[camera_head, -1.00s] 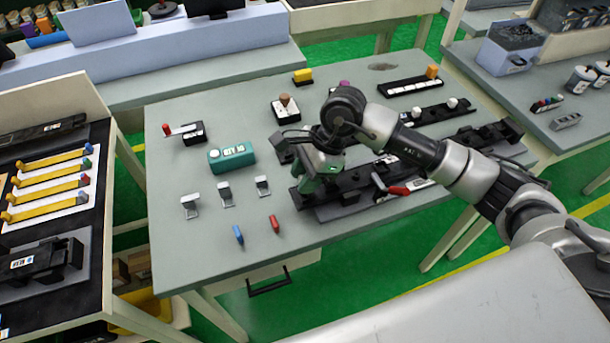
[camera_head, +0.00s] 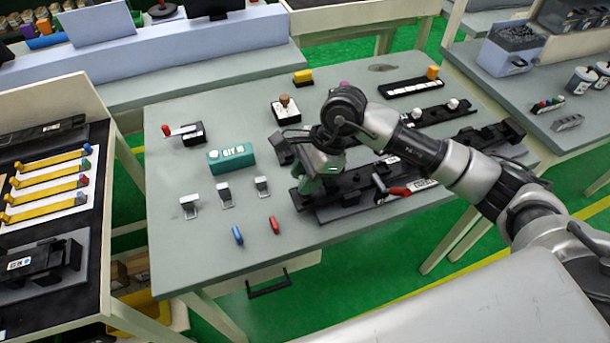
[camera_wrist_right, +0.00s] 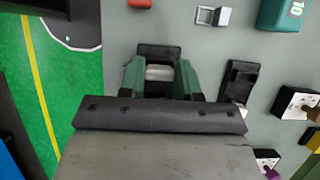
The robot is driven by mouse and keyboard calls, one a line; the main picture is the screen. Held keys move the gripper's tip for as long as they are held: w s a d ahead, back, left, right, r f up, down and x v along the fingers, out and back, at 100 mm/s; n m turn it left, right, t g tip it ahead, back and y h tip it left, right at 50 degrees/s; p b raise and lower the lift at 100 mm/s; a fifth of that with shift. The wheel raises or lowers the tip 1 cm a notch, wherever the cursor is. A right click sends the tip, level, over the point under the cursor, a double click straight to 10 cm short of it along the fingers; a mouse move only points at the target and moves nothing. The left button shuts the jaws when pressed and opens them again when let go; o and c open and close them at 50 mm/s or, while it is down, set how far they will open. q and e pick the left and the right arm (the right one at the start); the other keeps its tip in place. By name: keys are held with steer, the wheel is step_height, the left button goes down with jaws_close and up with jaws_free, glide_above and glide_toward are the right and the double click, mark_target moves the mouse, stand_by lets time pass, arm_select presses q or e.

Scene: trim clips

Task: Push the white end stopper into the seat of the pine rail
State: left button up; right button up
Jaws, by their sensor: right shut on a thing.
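My right gripper (camera_head: 308,186), with green fingers, points down at the left end of a long black fixture (camera_head: 350,199) on the grey table. In the right wrist view its fingers (camera_wrist_right: 159,82) are closed around a pale grey-white piece (camera_wrist_right: 158,72), which looks like the white end stopper. This piece lies at a black block (camera_wrist_right: 158,51) of the fixture. I cannot tell how far it sits in a seat. The pine rail is not clearly visible; gripper and arm cover much of the fixture. My left gripper is not in view.
A red-handled lever (camera_head: 397,191) stands on the fixture. Loose blue (camera_head: 237,235) and red (camera_head: 275,225) pieces lie near the front edge, beside several metal clips (camera_head: 224,194). A teal box (camera_head: 231,158) stands behind them. The left table has a board with yellow rails (camera_head: 48,184).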

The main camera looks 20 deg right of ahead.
stand_by(0.4)
steer(key=shift+b, duration=0.35)
steer(key=shift+f+b, duration=1.2)
steer(key=o, duration=1)
steer(key=b+v, duration=0.2)
steer(key=v, duration=0.8)
steer(key=shift+d+r, duration=0.2)
steer(key=shift+r, duration=0.15)
steer(key=shift+f, duration=0.1)
